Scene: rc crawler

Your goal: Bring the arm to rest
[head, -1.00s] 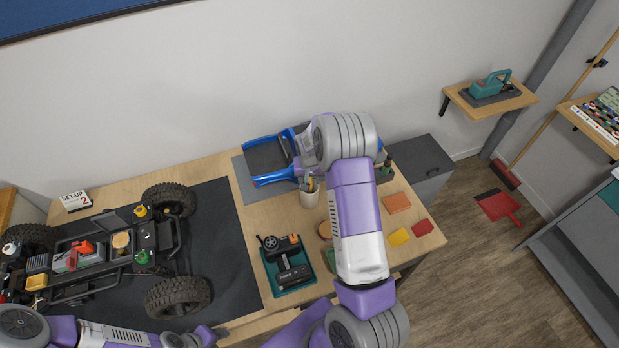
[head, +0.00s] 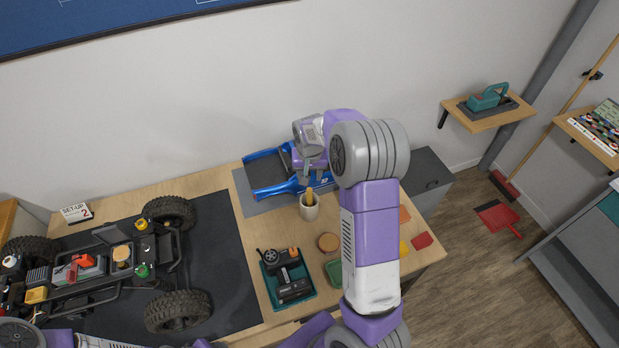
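My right arm reaches up over the right part of the workbench (head: 222,182). Its wrist bends left and down, so the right gripper (head: 306,178) hangs beside the blue-framed part (head: 275,190) on a grey mat, behind the beige cup (head: 309,208). The fingers are small and partly hidden; I cannot tell whether they are open or touch anything. My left arm shows only at the bottom left edge, and its gripper is out of view.
The crawler chassis (head: 95,262) with big black tyres stands on a dark mat at left. A teal tray (head: 288,279) holds a black transmitter. A round wooden piece (head: 328,242), a green dish (head: 333,270) and coloured pads lie near my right arm. A grey cabinet (head: 428,178) stands at right.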

